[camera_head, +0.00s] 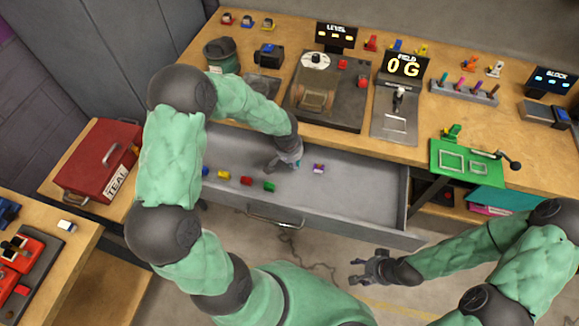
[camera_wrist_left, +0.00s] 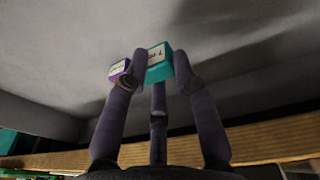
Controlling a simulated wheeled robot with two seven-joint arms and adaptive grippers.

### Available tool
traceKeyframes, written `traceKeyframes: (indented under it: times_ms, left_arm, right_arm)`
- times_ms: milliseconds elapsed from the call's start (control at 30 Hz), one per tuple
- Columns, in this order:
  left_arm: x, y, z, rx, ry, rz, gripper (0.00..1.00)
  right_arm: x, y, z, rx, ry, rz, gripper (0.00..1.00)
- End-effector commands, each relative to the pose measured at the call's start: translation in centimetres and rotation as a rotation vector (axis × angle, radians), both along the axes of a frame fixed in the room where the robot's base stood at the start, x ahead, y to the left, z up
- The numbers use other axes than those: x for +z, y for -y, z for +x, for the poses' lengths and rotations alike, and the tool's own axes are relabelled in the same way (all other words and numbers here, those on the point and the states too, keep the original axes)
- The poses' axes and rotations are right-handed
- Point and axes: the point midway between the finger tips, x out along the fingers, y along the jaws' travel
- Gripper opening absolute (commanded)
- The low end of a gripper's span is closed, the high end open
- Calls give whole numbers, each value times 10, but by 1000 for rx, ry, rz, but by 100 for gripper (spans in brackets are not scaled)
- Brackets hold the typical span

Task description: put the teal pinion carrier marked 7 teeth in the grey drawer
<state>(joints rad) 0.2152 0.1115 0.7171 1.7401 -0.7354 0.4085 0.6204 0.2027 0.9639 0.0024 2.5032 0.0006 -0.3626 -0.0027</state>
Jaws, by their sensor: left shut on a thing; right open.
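The teal pinion carrier (camera_wrist_left: 159,68) is a small block with a white label, too small to read surely. It is between the fingertips of my left gripper (camera_wrist_left: 157,80), which is shut on it. In the head view my left gripper (camera_head: 286,162) reaches down into the open grey drawer (camera_head: 350,200), and its fingers mostly hide the carrier. The carrier is over the drawer floor; I cannot tell whether it touches. A purple carrier (camera_head: 319,168) lies in the drawer just to its right. My right gripper (camera_head: 371,269) is open and empty, in front of the drawer.
Blue, yellow, red and green small pieces (camera_head: 246,181) lie in the drawer left of my left gripper. The drawer's right part is clear. A red TEAL-labelled box (camera_head: 98,160) stands at left. The workbench (camera_head: 470,120) behind holds machines and displays.

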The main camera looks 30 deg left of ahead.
Motion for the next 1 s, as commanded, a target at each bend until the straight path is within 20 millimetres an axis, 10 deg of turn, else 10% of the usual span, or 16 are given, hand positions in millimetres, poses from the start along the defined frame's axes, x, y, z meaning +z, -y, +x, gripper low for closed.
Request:
traceKeyframes:
  times_ms: [867, 900, 1000]
  left_arm:
    - [-48, -14, 3, 1, 1, 0, 0]
    - [-49, -14, 3, 0, 1, 0, 30]
    - [-48, -14, 2, 0, 1, 0, 52]
  right_arm:
    - [-20, 0, 0, 0, 0, 0, 56]
    - [-20, 0, 0, 0, 0, 0, 56]
    - [-19, 0, 0, 0, 0, 0, 56]
